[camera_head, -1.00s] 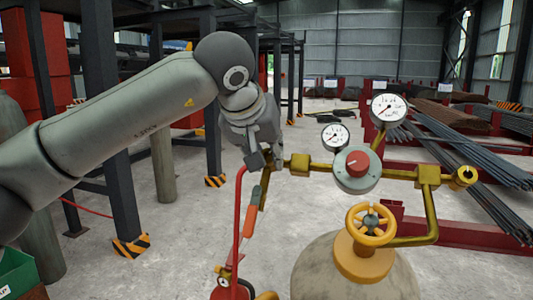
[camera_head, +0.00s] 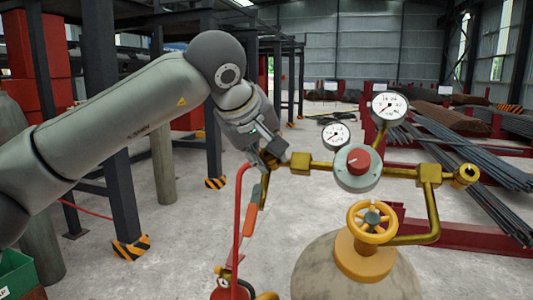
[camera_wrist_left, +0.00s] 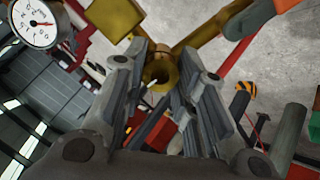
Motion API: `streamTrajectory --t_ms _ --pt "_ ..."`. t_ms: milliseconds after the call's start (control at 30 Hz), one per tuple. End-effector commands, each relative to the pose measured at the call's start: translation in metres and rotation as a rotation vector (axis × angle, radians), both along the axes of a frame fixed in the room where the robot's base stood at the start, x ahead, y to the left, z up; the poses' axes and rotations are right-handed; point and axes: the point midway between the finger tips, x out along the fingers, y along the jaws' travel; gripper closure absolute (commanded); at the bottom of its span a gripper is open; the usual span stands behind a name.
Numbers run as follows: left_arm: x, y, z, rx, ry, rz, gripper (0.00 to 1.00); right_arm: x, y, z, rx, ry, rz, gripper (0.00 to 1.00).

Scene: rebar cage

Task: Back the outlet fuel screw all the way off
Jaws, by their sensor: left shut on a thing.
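My left gripper (camera_head: 270,152) is at the left outlet end of the brass pipe on the regulator (camera_head: 356,167). In the left wrist view, the two fingers of this gripper (camera_wrist_left: 162,75) lie on both sides of a round brass fitting, the outlet fuel screw (camera_wrist_left: 158,66), and are shut on it. In the head view the fingers cover most of the screw. A brass tube with an orange grip (camera_head: 251,219) hangs just below the gripper. My right gripper is not in view.
A large gauge (camera_head: 389,106) and a small gauge (camera_head: 335,136) stand above the pipe. A yellow handwheel (camera_head: 371,222) tops the tank (camera_head: 330,275). A black steel post (camera_head: 108,150) stands at left.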

Motion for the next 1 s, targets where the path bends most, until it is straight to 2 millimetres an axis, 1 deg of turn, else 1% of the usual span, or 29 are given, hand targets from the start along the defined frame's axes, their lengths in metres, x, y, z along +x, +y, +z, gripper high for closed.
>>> streamTrajectory --t_ms 367,400,533,567,867,1000 --pt "0.0001 0.0002 0.0001 -0.006 0.002 0.005 0.97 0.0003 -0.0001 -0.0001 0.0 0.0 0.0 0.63" --pt "0.0001 0.0002 0.0002 -0.006 0.002 0.005 0.69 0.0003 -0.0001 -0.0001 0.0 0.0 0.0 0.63" --pt "0.0001 0.0002 0.0001 -0.005 0.001 0.004 0.53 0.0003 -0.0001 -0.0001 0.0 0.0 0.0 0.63" --pt "0.0001 0.0002 0.0001 -0.005 0.001 0.004 0.51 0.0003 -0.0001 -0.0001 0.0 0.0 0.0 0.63" --pt "-0.0004 0.0004 0.0008 -0.005 0.001 0.004 0.51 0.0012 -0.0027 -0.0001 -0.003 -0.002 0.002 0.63" --pt "-0.0074 0.0033 0.0096 -0.005 -0.002 0.003 0.51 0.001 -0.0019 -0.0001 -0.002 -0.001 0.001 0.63"
